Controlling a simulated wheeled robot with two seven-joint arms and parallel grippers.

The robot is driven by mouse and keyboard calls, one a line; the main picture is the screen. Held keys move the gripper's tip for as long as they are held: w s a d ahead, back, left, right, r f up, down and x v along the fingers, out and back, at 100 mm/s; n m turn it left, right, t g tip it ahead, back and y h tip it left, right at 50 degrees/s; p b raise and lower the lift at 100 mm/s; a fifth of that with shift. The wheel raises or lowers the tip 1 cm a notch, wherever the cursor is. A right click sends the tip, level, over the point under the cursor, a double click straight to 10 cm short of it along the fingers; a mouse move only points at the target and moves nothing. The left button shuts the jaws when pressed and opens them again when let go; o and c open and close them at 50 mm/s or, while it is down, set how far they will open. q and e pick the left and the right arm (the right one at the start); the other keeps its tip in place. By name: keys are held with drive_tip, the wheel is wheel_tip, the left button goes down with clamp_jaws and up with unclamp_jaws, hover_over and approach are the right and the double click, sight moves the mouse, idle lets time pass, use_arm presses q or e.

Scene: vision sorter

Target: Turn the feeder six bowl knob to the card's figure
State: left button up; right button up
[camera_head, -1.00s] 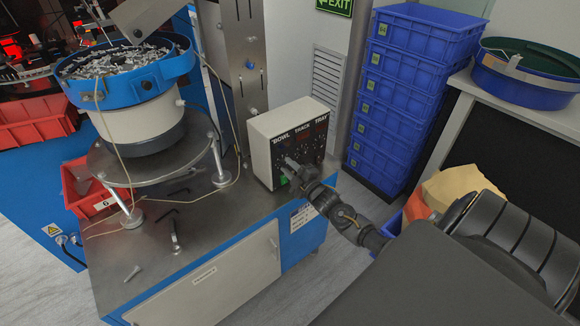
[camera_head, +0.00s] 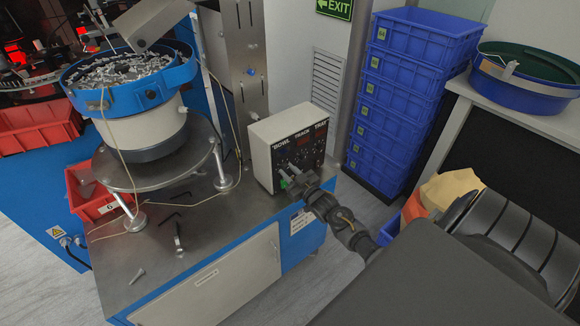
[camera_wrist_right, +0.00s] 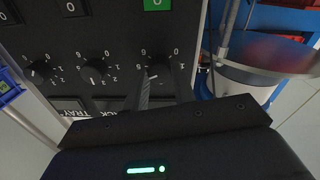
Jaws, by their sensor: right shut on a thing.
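The control box (camera_head: 262,155) stands on the steel bench, its black front marked BOWL, TRACK and TRAY. My right gripper (camera_head: 287,172) is at the left part of that front. In the right wrist view its fingers (camera_wrist_right: 163,88) are shut on the bowl knob (camera_wrist_right: 155,74), the one closest to the box edge on the right. The knob's white mark shows, but the fingers hide part of the dial. A white card (camera_head: 303,220) is on the cabinet's blue side below the box; its writing is too small to read. My left gripper is not in view.
The track knob (camera_wrist_right: 95,70) and tray knob (camera_wrist_right: 40,70) sit close beside the held one. A green button (camera_wrist_right: 157,4) is near. The blue feeder bowl (camera_head: 150,98) stands left of the box. Loose hex keys (camera_head: 178,237) lie on the bench. Blue crates (camera_head: 400,100) are stacked behind.

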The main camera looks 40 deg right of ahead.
drive_tip(key=shift+m+p, duration=0.55)
drive_tip(key=shift+m, duration=1.65)
drive_tip(key=o, duration=1)
drive_tip(key=s+b, duration=0.1)
drive_tip(key=s, duration=0.9)
drive_tip(key=shift+s+a+b, duration=0.3)
drive_tip(key=shift+s+a, duration=0.05)
drive_tip(key=shift+s, duration=0.05)
drive_tip(key=shift+f, duration=0.1)
